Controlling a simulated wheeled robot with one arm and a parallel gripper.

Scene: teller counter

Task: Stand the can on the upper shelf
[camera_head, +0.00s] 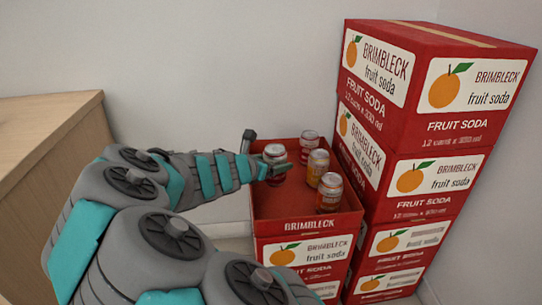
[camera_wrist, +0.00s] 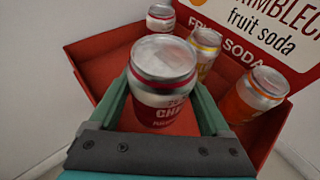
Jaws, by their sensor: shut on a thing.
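My gripper (camera_head: 268,170) is shut on a red can with a white band and silver lid (camera_head: 274,153), at the left side of an open red carton (camera_head: 283,231). In the wrist view the held can (camera_wrist: 163,88) is upright between the two teal fingers (camera_wrist: 162,108), its lid facing the camera. I cannot tell whether its base touches the carton floor. Three other cans stand in the carton: a red and white one (camera_head: 310,141) at the back, a yellow one (camera_head: 318,161) and an orange one (camera_head: 330,189) on the right. No shelf is in view.
A tall stack of red Brimbleck fruit soda boxes (camera_head: 430,125) stands right beside the carton on the right. A light wooden counter (camera_head: 45,125) is at the left. A pale wall (camera_head: 210,60) closes off the back. The space above the open carton is free.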

